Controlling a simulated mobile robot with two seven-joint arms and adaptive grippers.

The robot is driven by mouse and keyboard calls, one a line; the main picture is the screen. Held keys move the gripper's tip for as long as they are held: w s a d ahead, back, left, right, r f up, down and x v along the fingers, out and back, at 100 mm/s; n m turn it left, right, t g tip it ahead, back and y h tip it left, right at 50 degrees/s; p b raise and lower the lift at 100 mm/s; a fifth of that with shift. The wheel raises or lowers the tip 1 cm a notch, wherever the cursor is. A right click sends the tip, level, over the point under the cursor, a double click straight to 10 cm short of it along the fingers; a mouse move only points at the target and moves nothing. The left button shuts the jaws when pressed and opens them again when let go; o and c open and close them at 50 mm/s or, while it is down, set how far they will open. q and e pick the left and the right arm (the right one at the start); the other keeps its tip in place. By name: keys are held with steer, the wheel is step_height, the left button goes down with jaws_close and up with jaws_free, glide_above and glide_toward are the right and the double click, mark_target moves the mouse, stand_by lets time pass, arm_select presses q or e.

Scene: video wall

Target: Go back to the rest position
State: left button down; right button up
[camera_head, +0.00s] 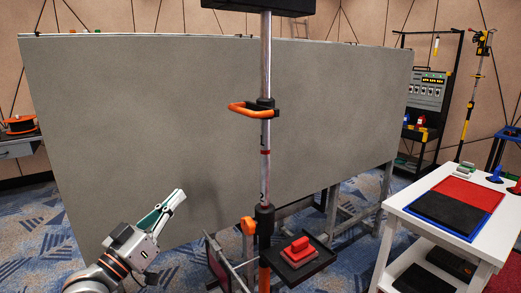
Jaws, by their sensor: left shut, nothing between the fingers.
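My left gripper (171,206) shows at the lower left of the head view, on the arm that comes in from the bottom left. Its fingers are together and hold nothing. It is in front of the lower part of a large grey panel (190,110), and I cannot tell the gap to it. My right gripper is not in view.
A pole (265,150) with an orange handle (252,108) stands in the middle. A small black tray (292,270) on it carries a red block (299,250). A white table (460,246) with a red and black mat is at the right. Carpet is open at the left.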

arm_select(q)
steer(key=s+f+g+y, duration=0.1)
steer(key=s+f+y, duration=0.1)
steer(key=f, duration=0.7)
steer(key=s+f+g+y, duration=0.1)
steer(key=s+f, duration=0.2)
steer(key=f, duration=0.7)
steer(key=s+f+g+y, duration=0.4)
steer(key=s+f+g, duration=0.2)
steer(key=s+f, duration=1.8)
step_height(320, 180, down, 4)
steer(key=shift+d+r+y, duration=0.15)
steer(key=shift+r+y, duration=0.1)
steer(key=shift+y, duration=0.05)
steer(key=shift+s, duration=0.1)
